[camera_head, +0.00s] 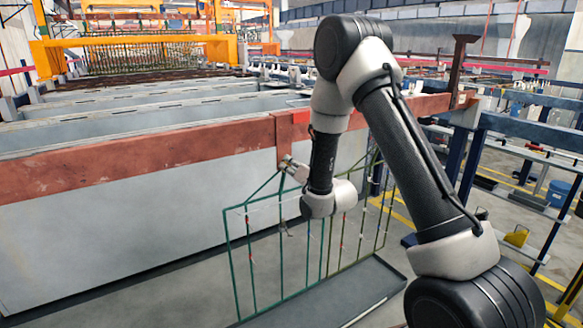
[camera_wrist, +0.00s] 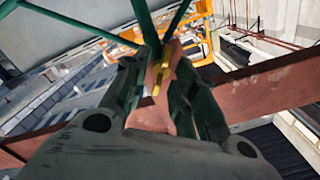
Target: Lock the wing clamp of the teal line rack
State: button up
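The teal rack (camera_head: 228,262), a wire frame with slanted top bars, hangs below the red-brown rail at the tank front. In the wrist view its teal bars (camera_wrist: 147,28) meet at the top of a copper-coloured hanger piece (camera_wrist: 154,118). A small yellow part (camera_wrist: 162,72), which looks like the wing clamp, lies against that piece. My gripper (camera_head: 291,168) is at the rack's top, just under the rail. In the wrist view its dark fingers (camera_wrist: 160,85) stand apart on either side of the copper piece and yellow part. Whether they touch either is unclear.
The red-brown rail (camera_head: 140,154) runs along the tank front (camera_head: 120,225). An olive-toned rack (camera_head: 385,222) hangs close on the right. A dark tray (camera_head: 345,292) lies below the racks. A blue steel frame (camera_head: 525,128) stands at right.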

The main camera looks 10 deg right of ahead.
grip_shut()
jog(key=shift+n, duration=0.3)
jog(key=n, duration=0.3)
jog(key=shift+a, duration=0.1)
jog(key=shift+n, duration=1.8)
grip_release()
